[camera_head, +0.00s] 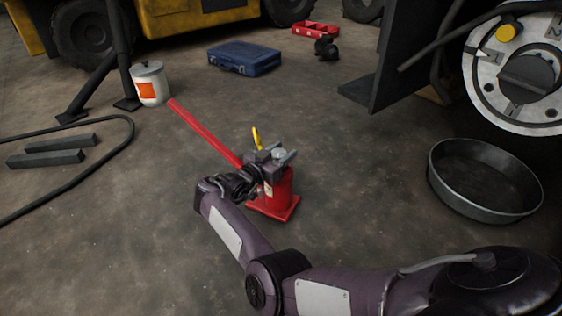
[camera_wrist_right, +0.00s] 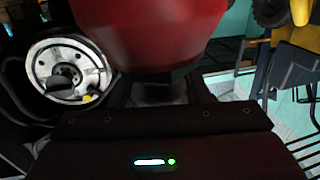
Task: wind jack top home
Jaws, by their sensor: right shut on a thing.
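The red bottle jack (camera_head: 278,188) stands upright on its square base on the concrete floor, in the middle of the head view. A long red handle (camera_head: 205,132) slants up and left from it. My right gripper (camera_head: 281,156) is at the top of the jack, shut on the grey jack top (camera_head: 278,153), which its fingers partly cover. In the right wrist view, a large red rounded body (camera_wrist_right: 150,32), which looks like the jack, fills the upper middle; the grip itself is hidden there. My left gripper is not in view.
A small yellow piece (camera_head: 256,138) sticks up behind the gripper. A round metal pan (camera_head: 436,185) lies at the right, below a wheel hub (camera_head: 485,75). A white bucket (camera_head: 151,88), blue case (camera_head: 244,58) and red tray (camera_head: 316,29) stand farther back. Grey bars (camera_head: 52,157) lie left.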

